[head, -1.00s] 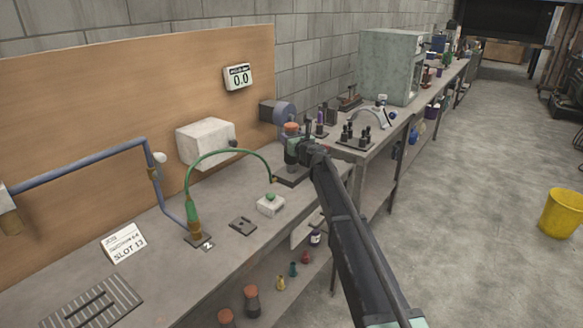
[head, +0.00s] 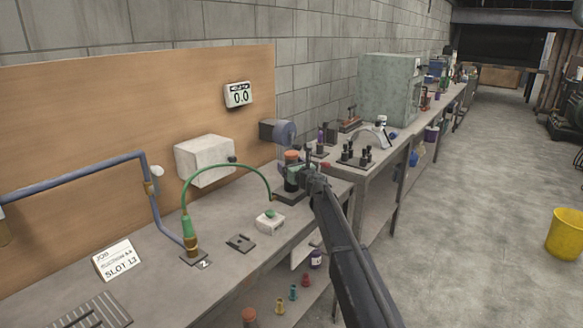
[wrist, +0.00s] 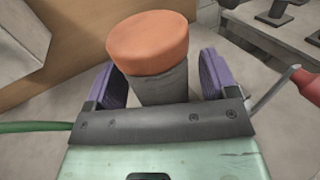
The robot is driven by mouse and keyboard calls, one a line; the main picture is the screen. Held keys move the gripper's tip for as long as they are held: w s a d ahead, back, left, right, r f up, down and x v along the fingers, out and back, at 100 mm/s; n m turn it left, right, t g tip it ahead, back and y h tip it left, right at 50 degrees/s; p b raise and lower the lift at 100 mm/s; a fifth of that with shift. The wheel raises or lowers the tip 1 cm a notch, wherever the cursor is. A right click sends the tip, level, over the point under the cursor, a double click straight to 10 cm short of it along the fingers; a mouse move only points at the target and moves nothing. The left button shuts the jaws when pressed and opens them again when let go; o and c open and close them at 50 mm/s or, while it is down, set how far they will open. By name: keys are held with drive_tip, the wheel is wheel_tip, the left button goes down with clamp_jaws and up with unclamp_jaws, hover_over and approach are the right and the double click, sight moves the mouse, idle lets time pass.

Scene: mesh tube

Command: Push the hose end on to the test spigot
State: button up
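The green hose (head: 228,166) arches from a brass-bottomed fitting (head: 190,240) on the bench to a free-looking end (head: 273,198) beside a dark plate (head: 290,197). Part of the hose shows at left in the wrist view (wrist: 30,127). I cannot tell which part is the test spigot. A dark jar with an orange cap (head: 291,156) stands at the dark plate. My gripper (head: 302,172) is around this jar; in the wrist view its purple pads (wrist: 163,80) stand on either side of it, with narrow gaps. The hose end is left of and below my gripper.
A white box with a green button (head: 270,221) and a small slotted plate (head: 240,242) lie on the bench. A pale box (head: 205,160) is on the wooden board. A blue pipe (head: 80,178) runs at left.

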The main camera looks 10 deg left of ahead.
drive_tip(key=shift+r+p, duration=0.35)
drive_tip(key=s+d+f+n+g+h, duration=0.2)
drive_tip(key=s+d+f+n+g, duration=0.4)
drive_tip(key=s, duration=0.8)
drive_tip(key=s+d+f+n+g+h, duration=0.15)
drive_tip(key=s+d+f+n, duration=0.25)
drive_tip(key=s+d+n, duration=0.8)
drive_tip(key=s+d+f+n+g+h, duration=0.2)
drive_tip(key=s+f+n+g, duration=0.3)
drive_tip(key=s, duration=1.2)
drive_tip(key=s+d+f+n+g+h, duration=0.3)
drive_tip(key=s+d+n+h, duration=0.25)
drive_tip(key=s+d, duration=0.45)
wheel_tip(320, 180, up, 9)
drive_tip(key=a+y+p, duration=0.1)
drive_tip(key=p, duration=0.7)
drive_tip(key=shift+s+a+n, duration=0.15)
drive_tip(key=shift+s+n, duration=0.2)
drive_tip(key=shift+s, duration=0.1)
